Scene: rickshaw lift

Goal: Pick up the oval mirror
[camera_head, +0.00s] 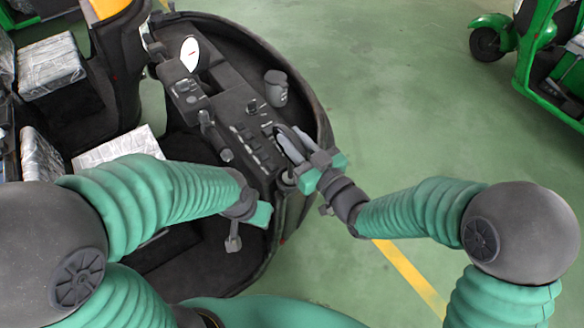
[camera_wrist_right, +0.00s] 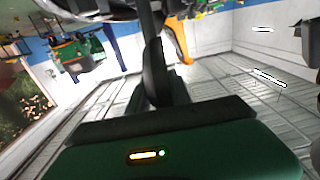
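My right gripper (camera_head: 292,145) is at the dashboard's right edge, well apart from this oval. Its long grey fingers point up and left, by a dark curved part. I cannot tell whether they hold anything.
A dark cup (camera_head: 277,88) stands on the dashboard (camera_head: 235,103) near its right rim. Switches and levers line its middle. Wrapped seats (camera_head: 52,65) are at the left. A green vehicle (camera_head: 550,65) stands at the far right. The green floor (camera_head: 420,115) between is clear.

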